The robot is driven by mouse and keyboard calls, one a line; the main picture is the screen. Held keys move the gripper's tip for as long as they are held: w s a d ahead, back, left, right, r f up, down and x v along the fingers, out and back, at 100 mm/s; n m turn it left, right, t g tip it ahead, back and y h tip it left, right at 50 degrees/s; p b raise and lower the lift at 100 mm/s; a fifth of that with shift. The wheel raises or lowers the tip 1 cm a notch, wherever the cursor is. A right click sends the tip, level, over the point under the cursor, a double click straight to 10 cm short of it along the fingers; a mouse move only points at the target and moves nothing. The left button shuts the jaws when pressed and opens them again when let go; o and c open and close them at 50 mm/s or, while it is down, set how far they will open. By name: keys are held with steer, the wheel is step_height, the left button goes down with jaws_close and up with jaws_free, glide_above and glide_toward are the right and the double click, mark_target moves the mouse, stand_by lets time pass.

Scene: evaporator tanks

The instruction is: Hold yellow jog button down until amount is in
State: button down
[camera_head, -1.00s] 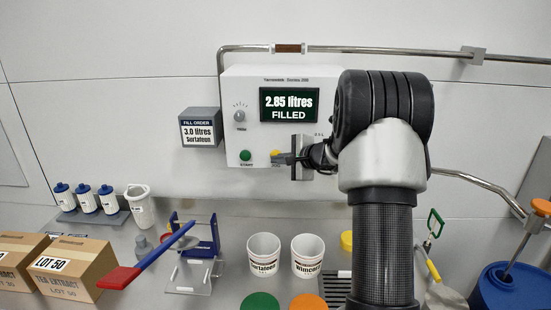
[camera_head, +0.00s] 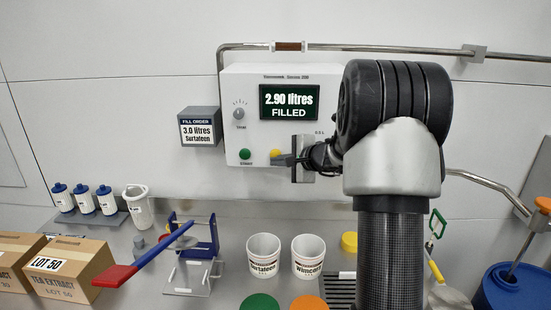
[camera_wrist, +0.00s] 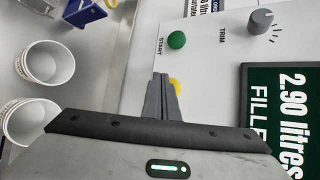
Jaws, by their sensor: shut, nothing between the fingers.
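The yellow jog button (camera_head: 274,153) is on the front of the white filler panel (camera_head: 240,95), right of the green START button (camera_head: 246,154). My gripper (camera_head: 280,160) is shut and empty, its fingertips at the yellow button, partly covering it. In the wrist view the closed fingers (camera_wrist: 162,95) overlap the yellow button (camera_wrist: 175,86); whether it is pushed in cannot be seen. The display (camera_head: 289,103) reads 2.90 litres FILLED. The fill order sign (camera_head: 200,130) reads 3.0 litres Surtateen.
A trim knob (camera_head: 239,114) sits above the green button. Below are two white cups (camera_head: 264,257), a blue stand (camera_head: 205,240) with a red-and-blue lever, cartons (camera_head: 70,268) and several blue-capped bottles (camera_head: 83,199). A steel pipe runs above the panel.

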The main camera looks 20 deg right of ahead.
steer(key=s+b, duration=0.1)
steer(key=s+a+b, duration=0.1)
steer(key=s, duration=0.2)
steer(key=shift+a+b, duration=0.35)
steer(key=shift+b, duration=0.05)
steer(key=shift+s, duration=0.1)
stand_by(0.3)
